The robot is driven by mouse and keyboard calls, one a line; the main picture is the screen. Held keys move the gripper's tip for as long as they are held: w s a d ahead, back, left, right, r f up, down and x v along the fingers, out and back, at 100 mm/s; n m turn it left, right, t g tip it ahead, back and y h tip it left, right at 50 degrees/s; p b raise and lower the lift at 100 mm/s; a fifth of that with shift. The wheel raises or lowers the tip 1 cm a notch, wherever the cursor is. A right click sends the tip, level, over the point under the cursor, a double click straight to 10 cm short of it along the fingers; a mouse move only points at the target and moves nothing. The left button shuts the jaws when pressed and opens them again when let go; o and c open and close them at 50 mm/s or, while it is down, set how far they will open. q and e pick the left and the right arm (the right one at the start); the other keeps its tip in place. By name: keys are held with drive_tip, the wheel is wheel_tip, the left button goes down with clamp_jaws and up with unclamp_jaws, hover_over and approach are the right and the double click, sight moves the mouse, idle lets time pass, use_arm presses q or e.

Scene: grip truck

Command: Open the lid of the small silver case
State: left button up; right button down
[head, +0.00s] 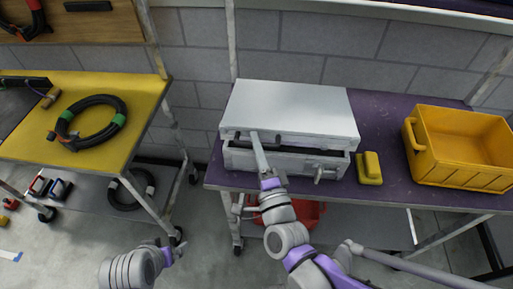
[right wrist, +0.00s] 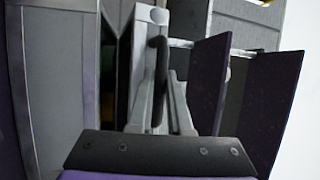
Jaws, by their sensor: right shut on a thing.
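The small silver case (head: 290,105) stands on the purple table top. Its lid seems slightly raised at the front, with a narrow gap above the lower box (head: 285,163). A latch (head: 325,172) shows on the box front. My right gripper (head: 257,142) is at the lid's front edge, left of its middle. In the right wrist view its fingers (right wrist: 163,112) are on either side of a black handle (right wrist: 158,72) and shut on it. My left gripper (head: 172,254) is low at the left, apart from the case; its fingers are not clear.
A yellow crate (head: 457,173) and a small yellow block (head: 370,167) stand right of the case on the purple table (head: 395,130). A yellow table (head: 140,90) with a black cable coil (head: 118,104) is at the left. A block wall is close behind the case.

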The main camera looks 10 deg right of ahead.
drive_tip(key=w+r+p, duration=0.1)
drive_tip(key=r+p, duration=0.1)
drive_tip(key=r, duration=0.1)
drive_tip(key=w+d+r+p, duration=0.1)
drive_tip(key=w+r+p, duration=0.1)
drive_tip(key=r, duration=0.2)
drive_tip(key=w+r+p, duration=0.1)
drive_tip(key=r+p, duration=0.2)
drive_tip(key=shift+w+d+r, duration=0.2)
drive_tip(key=shift+w+d, duration=0.05)
drive_tip(key=shift+w, duration=0.15)
use_arm(q)
drive_tip(key=w+r, duration=0.3)
drive_tip(key=r, duration=0.8)
drive_tip(key=shift+t+p, duration=0.4)
use_arm(e)
drive_tip(key=shift+w+d+r, duration=0.15)
drive_tip(key=shift+w+r, duration=0.35)
use_arm(q)
drive_tip(key=shift+f, duration=0.1)
use_arm(e)
drive_tip(key=c, duration=1.1)
unclamp_jaws()
use_arm(q)
drive_tip(key=shift+s, duration=0.1)
use_arm(e)
drive_tip(key=shift+s+f, duration=0.1)
drive_tip(key=shift+f, duration=0.05)
